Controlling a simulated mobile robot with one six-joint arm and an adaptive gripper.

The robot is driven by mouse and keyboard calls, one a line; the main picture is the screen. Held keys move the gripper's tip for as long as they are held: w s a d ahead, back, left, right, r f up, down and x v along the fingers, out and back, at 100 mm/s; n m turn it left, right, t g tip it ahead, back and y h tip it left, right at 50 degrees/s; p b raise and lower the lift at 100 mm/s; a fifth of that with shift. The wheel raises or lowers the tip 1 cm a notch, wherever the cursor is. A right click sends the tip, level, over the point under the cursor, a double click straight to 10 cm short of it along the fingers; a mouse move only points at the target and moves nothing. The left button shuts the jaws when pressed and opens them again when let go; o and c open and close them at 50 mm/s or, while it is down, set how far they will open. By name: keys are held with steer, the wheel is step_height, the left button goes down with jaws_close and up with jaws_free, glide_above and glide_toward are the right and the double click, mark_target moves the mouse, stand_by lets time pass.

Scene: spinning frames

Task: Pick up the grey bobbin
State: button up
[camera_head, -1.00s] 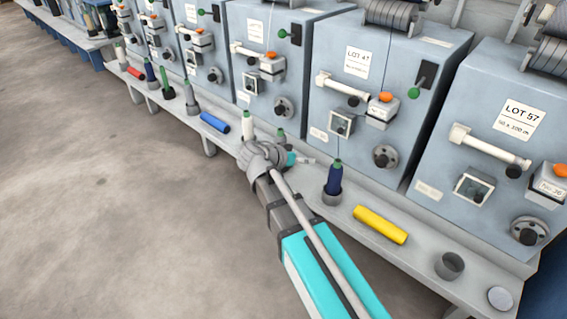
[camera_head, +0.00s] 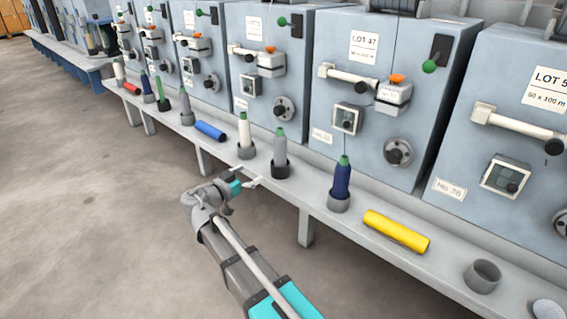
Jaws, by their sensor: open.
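A grey bobbin (camera_head: 280,149) with a green tip stands upright in a dark cup on the grey shelf (camera_head: 300,190). Another grey bobbin (camera_head: 186,105) stands upright in a cup farther left along the shelf. My gripper (camera_head: 247,176) is open and empty, its fingers pointing toward the shelf's front edge. It is in front of and a little left of the nearer grey bobbin, apart from it. That bobbin is in full view above its cup.
A cream bobbin (camera_head: 244,131) stands just left of the nearer grey one, a dark blue bobbin (camera_head: 342,180) to its right. A yellow tube (camera_head: 396,232) and a blue tube (camera_head: 210,131) lie on the shelf. Machine fronts (camera_head: 372,110) rise behind. The floor (camera_head: 90,200) is clear.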

mark_target(276, 156)
steer(key=shift+a, duration=0.15)
stand_by(0.3)
steer(key=shift+x, duration=4.25)
steer(key=shift+w, duration=0.1)
steer(key=shift+x, duration=2.6)
steer(key=shift+f, duration=0.1)
steer(key=shift+c, duration=0.3)
steer(key=c, duration=1.2)
steer(key=shift+r, duration=0.2)
